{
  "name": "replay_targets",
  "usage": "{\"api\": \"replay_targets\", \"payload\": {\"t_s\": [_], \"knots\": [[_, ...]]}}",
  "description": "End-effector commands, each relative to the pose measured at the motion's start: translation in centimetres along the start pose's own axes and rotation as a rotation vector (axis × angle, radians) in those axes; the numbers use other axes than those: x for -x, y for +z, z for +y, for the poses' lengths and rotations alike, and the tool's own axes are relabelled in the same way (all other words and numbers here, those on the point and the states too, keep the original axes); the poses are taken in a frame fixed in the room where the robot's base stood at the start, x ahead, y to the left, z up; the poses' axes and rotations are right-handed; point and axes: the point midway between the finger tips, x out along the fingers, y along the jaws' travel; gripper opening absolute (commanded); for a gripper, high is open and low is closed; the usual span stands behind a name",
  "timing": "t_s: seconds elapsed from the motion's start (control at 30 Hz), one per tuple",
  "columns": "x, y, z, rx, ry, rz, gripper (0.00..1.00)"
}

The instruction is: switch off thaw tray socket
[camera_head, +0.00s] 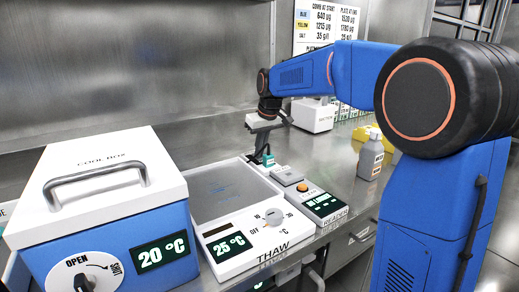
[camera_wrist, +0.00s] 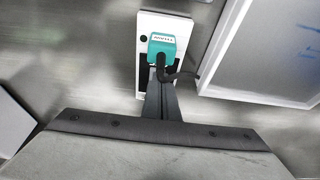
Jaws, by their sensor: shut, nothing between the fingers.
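The thaw tray (camera_head: 235,225) is a white unit with a grey plate, a dial and a display reading 25 °C. Its socket is a white panel (camera_wrist: 150,22) with a teal plug (camera_wrist: 168,42) and dark cable in the wrist view. The teal plug also shows in the head view (camera_head: 268,160), behind the tray. My gripper (camera_wrist: 160,78) is shut and empty, pointing down at the socket, with its fingertips just below the plug in the picture. The fingers hide part of the panel, and I cannot tell whether they touch it. The switch and its position are not clear.
A blue cool box (camera_head: 120,220) with a white lid, reading 20 °C, stands at the left. A reader (camera_head: 322,203) sits right of the tray, and a grey bottle (camera_head: 371,157) is further right. The steel wall (camera_head: 130,60) is close behind.

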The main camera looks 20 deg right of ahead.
Motion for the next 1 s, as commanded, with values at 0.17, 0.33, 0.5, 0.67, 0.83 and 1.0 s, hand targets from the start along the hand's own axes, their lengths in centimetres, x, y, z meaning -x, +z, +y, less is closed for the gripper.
{"api": "replay_targets", "payload": {"t_s": [0.17, 0.33, 0.5, 0.67, 0.83, 1.0], "knots": [[0.1, -0.2, 0.0, 0.000, 0.000, 0.001, 0.00], [0.1, -0.8, 0.0, 0.000, 0.001, 0.002, 0.00], [0.1, -1.4, 0.0, 0.000, 0.000, 0.001, 0.00], [0.1, -1.6, 0.0, 0.000, 0.000, 0.000, 0.00], [0.1, -1.6, 0.0, 0.000, 0.000, 0.000, 0.00], [0.7, -1.7, -0.1, 0.000, 0.001, 0.002, 0.00]]}}
